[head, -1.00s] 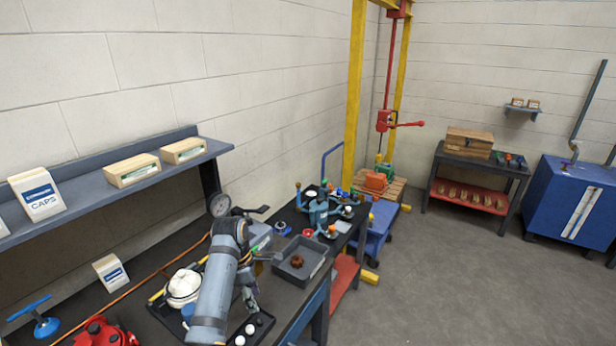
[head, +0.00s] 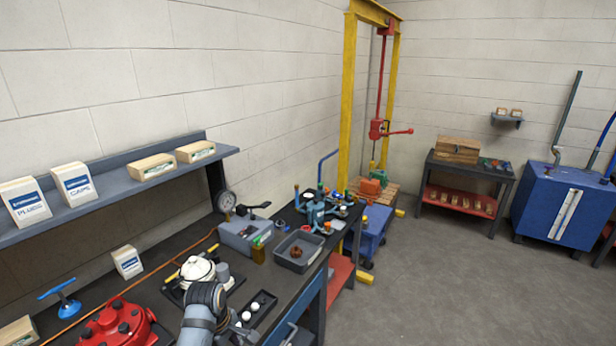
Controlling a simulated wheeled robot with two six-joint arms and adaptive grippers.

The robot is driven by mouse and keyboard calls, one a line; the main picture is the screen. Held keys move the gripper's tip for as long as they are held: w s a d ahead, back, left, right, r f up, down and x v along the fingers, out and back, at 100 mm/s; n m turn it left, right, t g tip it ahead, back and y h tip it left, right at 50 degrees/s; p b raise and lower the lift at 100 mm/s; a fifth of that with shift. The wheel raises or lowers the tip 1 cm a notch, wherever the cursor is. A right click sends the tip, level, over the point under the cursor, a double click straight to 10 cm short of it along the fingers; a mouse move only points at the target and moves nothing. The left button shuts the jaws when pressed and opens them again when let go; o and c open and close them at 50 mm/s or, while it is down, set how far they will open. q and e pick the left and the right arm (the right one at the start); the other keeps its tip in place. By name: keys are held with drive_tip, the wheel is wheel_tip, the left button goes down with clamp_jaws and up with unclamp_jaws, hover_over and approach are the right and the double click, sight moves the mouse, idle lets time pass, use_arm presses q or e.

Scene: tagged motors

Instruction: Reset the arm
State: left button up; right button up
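One of my arms (head: 204,312) shows in the head view at the bottom, left of centre. Only a grey link and a dark joint of it are in the picture, and neither gripper shows. The arm is in front of the dark workbench (head: 180,263), close to a white rounded item (head: 197,270) in a dark tray. I cannot tell from this view what either gripper holds.
A red flanged motor part (head: 118,325) and a blue-handled valve (head: 62,298) are at the bench's left. A grey bin (head: 299,251), a grey box with a gauge (head: 245,234) and a teal manifold (head: 318,211) stand farther back. Floor to the right is clear.

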drive_tip(key=s, duration=0.5)
use_arm(q)
drive_tip(key=s+a+m+t+y, duration=0.1)
drive_tip(key=s+a+m, duration=0.1)
drive_tip(key=s+m, duration=0.7)
drive_tip(key=s+a+m+t+y, duration=0.1)
drive_tip(key=s+a+m+t, duration=0.15)
drive_tip(key=s+m, duration=0.65)
drive_tip(key=s+a+f+n+g+b, duration=0.1)
drive_tip(key=s+a+f+n+b, duration=0.15)
drive_tip(key=f, duration=1.45)
drive_tip(key=s+a+f+n+g+b, duration=0.1)
drive_tip(key=s+f+g+b, duration=0.2)
drive_tip(key=f, duration=1.5)
drive_tip(key=s+f+b, duration=0.5)
drive_tip(key=s+f, duration=1.2)
drive_tip(key=f, duration=0.1)
drive_tip(key=shift+s+a+f, duration=0.15)
drive_tip(key=shift+s+a, duration=0.15)
drive_tip(key=shift+s, duration=0.1)
use_arm(e)
wheel_tip(320, 180, down, 11)
drive_tip(key=w, duration=0.2)
use_arm(q)
drive_tip(key=shift+t, duration=0.25)
use_arm(e)
drive_tip(key=shift+d+f, duration=0.1)
